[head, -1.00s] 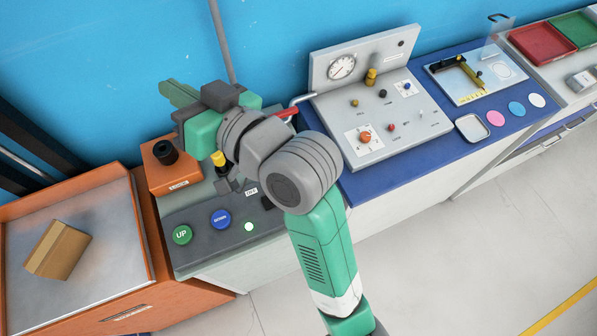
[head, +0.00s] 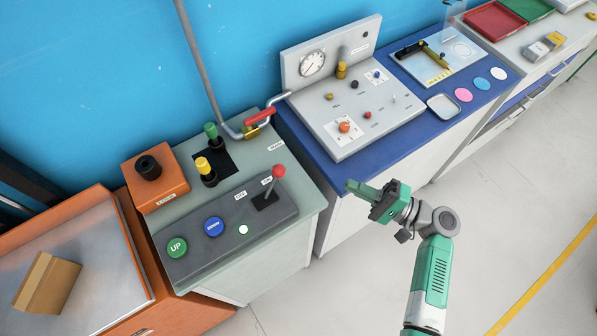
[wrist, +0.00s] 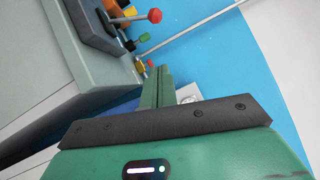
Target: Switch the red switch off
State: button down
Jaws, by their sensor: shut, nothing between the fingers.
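The red switch (head: 278,171) is a lever with a red ball knob on the dark grey control panel (head: 188,236). It leans up and to the right from its black slot, on the side by the "ON" label (head: 266,181); the "OFF" label (head: 240,195) is to its left. Its red knob also shows at the top of the wrist view (wrist: 154,15). My gripper (head: 350,186) is shut and empty, apart from the switch, to its right and in front of the blue bench. In the wrist view my shut fingers (wrist: 163,76) point up, below the knob.
Green UP (head: 177,246) and blue DOWN (head: 213,226) buttons sit left of the switch. Behind stand yellow (head: 203,166) and green (head: 211,131) knobs and a red pipe handle (head: 260,117). A grey gauge panel (head: 345,105) is on the blue bench. The floor in front is clear.

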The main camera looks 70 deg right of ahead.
aim_at(272, 184)
jog(key=w+a+r+p, duration=0.1)
jog(key=w+r, duration=0.1)
jog(key=w, duration=1.1)
jog(key=shift+a+r, duration=0.25)
jog(key=shift+r, duration=0.1)
jog(key=shift+r, duration=0.1)
